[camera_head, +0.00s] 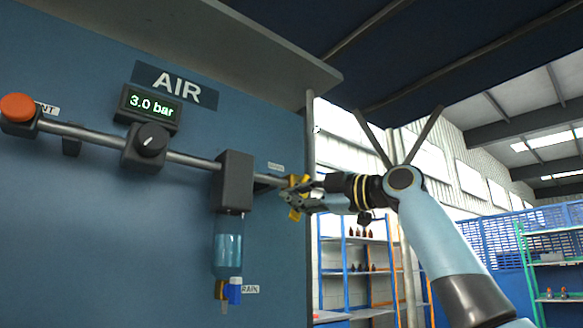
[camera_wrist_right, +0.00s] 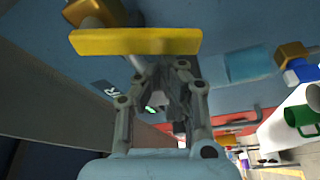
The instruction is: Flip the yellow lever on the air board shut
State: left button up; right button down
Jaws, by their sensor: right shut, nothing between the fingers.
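The yellow lever (camera_head: 295,214) is at the pipe's right end, partly hidden by my right gripper (camera_head: 303,192). In the wrist view the lever (camera_wrist_right: 135,41) is a flat yellow bar lying across the picture, just beyond the fingertips of my right gripper (camera_wrist_right: 165,75). That gripper is shut with nothing between its fingers. It is close to the lever; I cannot tell whether they touch. A brass fitting (camera_wrist_right: 95,12) shows behind the lever. My left gripper is out of view.
The pipe carries an orange knob (camera_head: 17,107), a black regulator knob (camera_head: 151,139) and a dark filter block (camera_head: 234,180) with a blue bowl (camera_head: 228,246). A display (camera_head: 150,104) reads 3.0 bar. A grey ledge (camera_head: 250,40) overhangs the board. Shelves (camera_head: 366,268) stand behind, right.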

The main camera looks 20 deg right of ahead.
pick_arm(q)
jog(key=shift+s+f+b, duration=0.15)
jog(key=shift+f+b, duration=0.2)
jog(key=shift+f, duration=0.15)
pick_arm(e)
jog(key=d+n, duration=0.1)
jog(key=d+f+n+g, duration=0.1)
jog(key=n, duration=0.1)
jog(key=shift+w+f, duration=0.3)
jog(key=shift+w, duration=0.1)
jog(key=shift+d, duration=0.1)
